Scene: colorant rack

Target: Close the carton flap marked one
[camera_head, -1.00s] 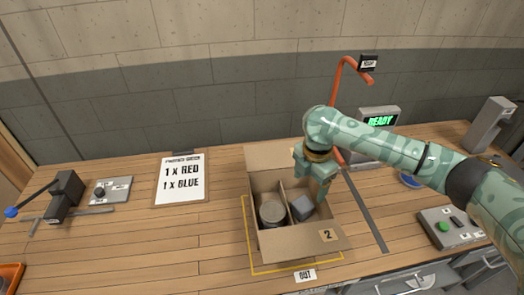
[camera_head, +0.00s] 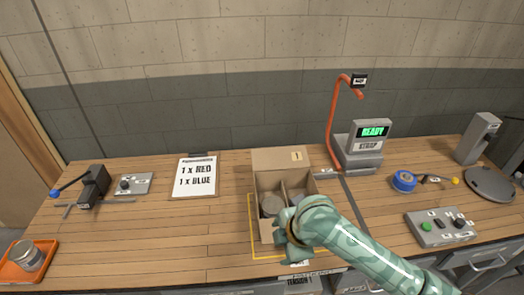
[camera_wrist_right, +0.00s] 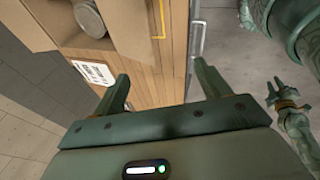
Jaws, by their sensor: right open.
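The carton (camera_head: 259,218) stands open on the bench with a divider inside. A round can (camera_head: 271,203) sits in the left compartment, and a grey item shows in the right one, partly covered by my arm. My right gripper (camera_head: 288,250) is at the carton's front side and hides the front flap. In the right wrist view its two fingers (camera_wrist_right: 160,84) are apart with nothing between them. The carton (camera_wrist_right: 138,30) and can (camera_wrist_right: 88,18) show at the top left there.
A red post (camera_head: 332,125) and a grey READY display unit (camera_head: 362,150) stand behind right. A clipboard (camera_head: 195,177) lies left of the carton. A blue roll (camera_head: 404,181) and button box (camera_head: 440,227) are on the right. An orange tray (camera_head: 15,270) holds a can.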

